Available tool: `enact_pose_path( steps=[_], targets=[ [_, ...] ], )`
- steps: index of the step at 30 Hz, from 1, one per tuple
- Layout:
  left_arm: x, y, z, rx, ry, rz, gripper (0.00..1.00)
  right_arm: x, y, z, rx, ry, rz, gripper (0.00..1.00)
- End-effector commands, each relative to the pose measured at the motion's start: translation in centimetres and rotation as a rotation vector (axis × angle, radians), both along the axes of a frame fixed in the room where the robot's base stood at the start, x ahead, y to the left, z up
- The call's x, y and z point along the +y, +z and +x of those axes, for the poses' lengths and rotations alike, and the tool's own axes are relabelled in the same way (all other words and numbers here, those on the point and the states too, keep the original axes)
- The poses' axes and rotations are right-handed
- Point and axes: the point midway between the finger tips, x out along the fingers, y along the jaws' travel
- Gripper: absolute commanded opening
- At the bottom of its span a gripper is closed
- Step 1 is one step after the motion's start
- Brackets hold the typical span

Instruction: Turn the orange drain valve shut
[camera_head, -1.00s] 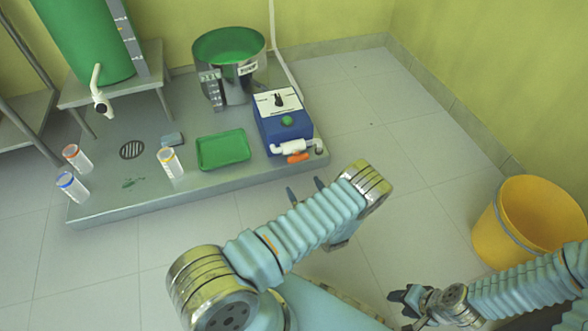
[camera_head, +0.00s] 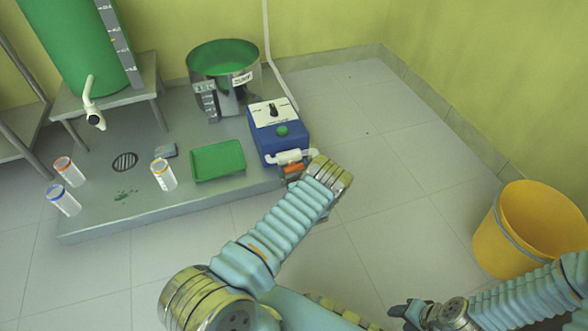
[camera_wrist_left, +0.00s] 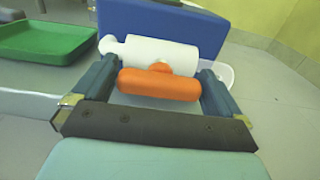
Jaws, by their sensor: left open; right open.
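The orange drain valve (camera_wrist_left: 160,84) is a bar-shaped handle on a white pipe (camera_wrist_left: 150,52) at the front of the blue box (camera_head: 284,143). In the left wrist view it lies crosswise between the two fingers of my left gripper (camera_wrist_left: 157,95). The fingers are open, one beside each end of the handle. My right gripper (camera_head: 400,312) is at the lower right, open and away from the valve.
A green tray (camera_head: 218,161) lies left of the blue box on the grey platform (camera_head: 110,215). A yellow bucket (camera_head: 490,238) stands on the floor at right.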

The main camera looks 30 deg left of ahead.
Motion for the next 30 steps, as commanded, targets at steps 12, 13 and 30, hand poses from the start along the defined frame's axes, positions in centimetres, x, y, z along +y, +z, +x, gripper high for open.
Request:
enact_pose_path(
  steps=[12, 13, 30],
  targets=[
    [0.0, 0.0, 0.0, -0.001, 0.0, -0.001, 0.68, 0.0, 0.0, 0.0, 0.0, 0.0, 0.0, 0.49],
    [0.0, 0.0, 0.0, -0.001, 0.0, -0.001, 0.64, 0.0, 0.0, 0.0, 0.0, 0.0, 0.0, 0.49],
    [-0.2, -0.3, 0.0, 0.152, -0.003, 0.13, 0.64, 0.0, -1.5, 0.1, -0.002, -0.002, 0.0, 0.49]
  ],
)
